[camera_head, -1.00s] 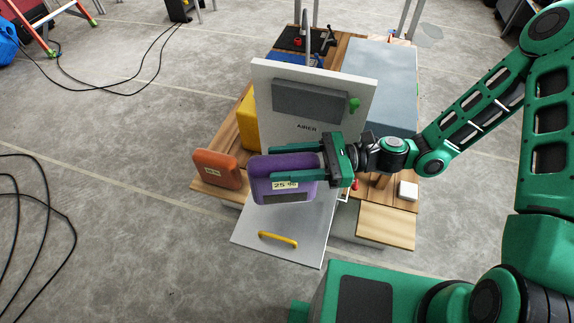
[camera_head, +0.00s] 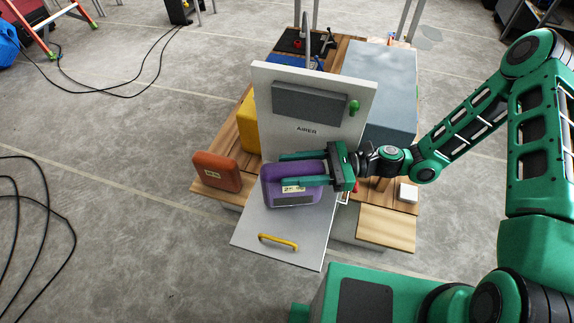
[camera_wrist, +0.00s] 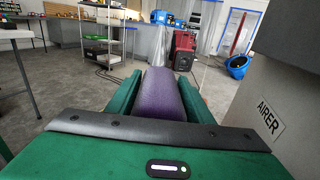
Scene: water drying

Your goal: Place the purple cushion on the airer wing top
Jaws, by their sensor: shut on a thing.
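The purple cushion (camera_head: 277,190), with a small light label, is between the green fingers of my gripper (camera_head: 283,168). My gripper is shut on it, and the cushion also shows between the fingers in the wrist view (camera_wrist: 163,97). The airer (camera_head: 310,146) is a light grey box with an upright labelled front; its side shows at the right in the wrist view (camera_wrist: 262,75). Its wing (camera_head: 285,225) is a flat grey panel sticking out at the front, with a yellow handle (camera_head: 278,242). The cushion is over the wing's rear part, close to the front panel; I cannot tell whether it touches the wing.
An orange cushion (camera_head: 216,172) stands on the wooden bench (camera_head: 226,143) left of the airer. A yellow object (camera_head: 249,125) is partly hidden behind it. A large grey-blue box (camera_head: 378,85) stands at the right. A small white block (camera_head: 408,192) lies right of my gripper.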

